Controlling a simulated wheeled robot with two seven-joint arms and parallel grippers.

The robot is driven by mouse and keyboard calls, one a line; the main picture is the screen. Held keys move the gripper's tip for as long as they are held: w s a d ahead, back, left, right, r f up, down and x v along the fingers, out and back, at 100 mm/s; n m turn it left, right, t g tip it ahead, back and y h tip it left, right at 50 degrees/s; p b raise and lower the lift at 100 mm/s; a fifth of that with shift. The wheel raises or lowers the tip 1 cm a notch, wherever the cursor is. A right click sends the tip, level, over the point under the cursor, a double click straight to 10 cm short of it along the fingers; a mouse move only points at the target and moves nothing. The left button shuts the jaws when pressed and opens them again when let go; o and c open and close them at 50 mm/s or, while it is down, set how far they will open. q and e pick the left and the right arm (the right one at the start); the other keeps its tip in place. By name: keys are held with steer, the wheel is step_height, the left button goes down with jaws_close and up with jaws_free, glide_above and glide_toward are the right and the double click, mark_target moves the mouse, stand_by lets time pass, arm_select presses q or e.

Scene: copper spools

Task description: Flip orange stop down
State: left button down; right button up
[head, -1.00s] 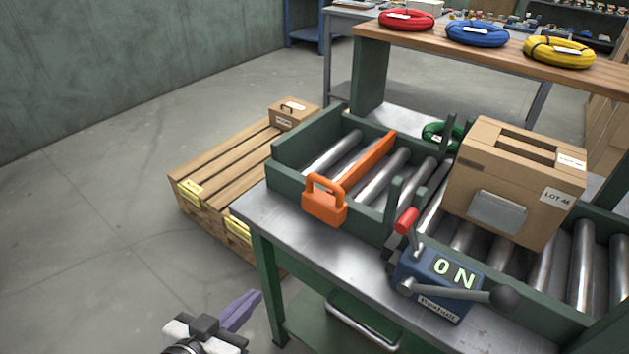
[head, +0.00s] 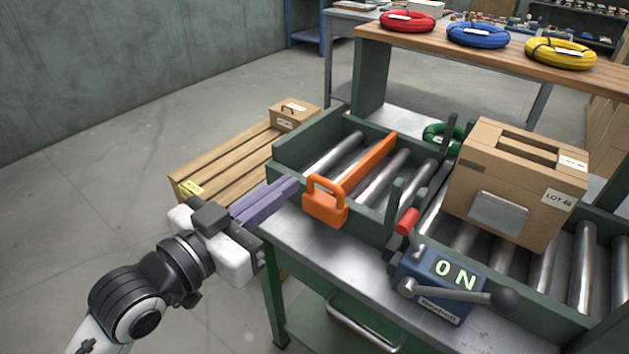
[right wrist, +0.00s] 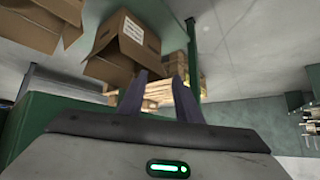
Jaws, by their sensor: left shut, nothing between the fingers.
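The orange stop (head: 362,168) is a long bar running across the rollers at the left end of the conveyor in the head view. Its near end has a padlock-shaped orange handle (head: 325,207) at the conveyor's front side. My left gripper (head: 294,185) is shut and empty, its purple fingers pointing right toward the handle. The fingertips appear a little left of the handle, beside the green frame; the exact gap in depth is unclear. My right gripper (right wrist: 157,80) shows only in the right wrist view, with its two fingers apart and nothing seen held.
A cardboard box (head: 520,185) stands on the rollers at the right. A blue control box (head: 437,282) reading ON, with levers, is on the front ledge. Wire coils, including a red one (head: 406,20), rest on a shelf.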

arm_select(q)
steer(key=w+d+f, duration=0.4)
steer(key=w+d, duration=0.1)
steer(key=w, duration=0.2)
steer(key=shift+f, duration=0.15)
arm_select(e)
steer(key=shift+f, duration=0.15)
arm_select(q)
step_height(320, 180, down, 5)
steer(key=shift+r+b, duration=0.1)
steer(key=shift+b, duration=1.05)
arm_select(e)
steer(key=shift+w+a+f, duration=0.2)
steer(key=shift+a+f, duration=0.15)
steer(key=shift+f, duration=0.05)
steer(key=shift+r, duration=0.1)
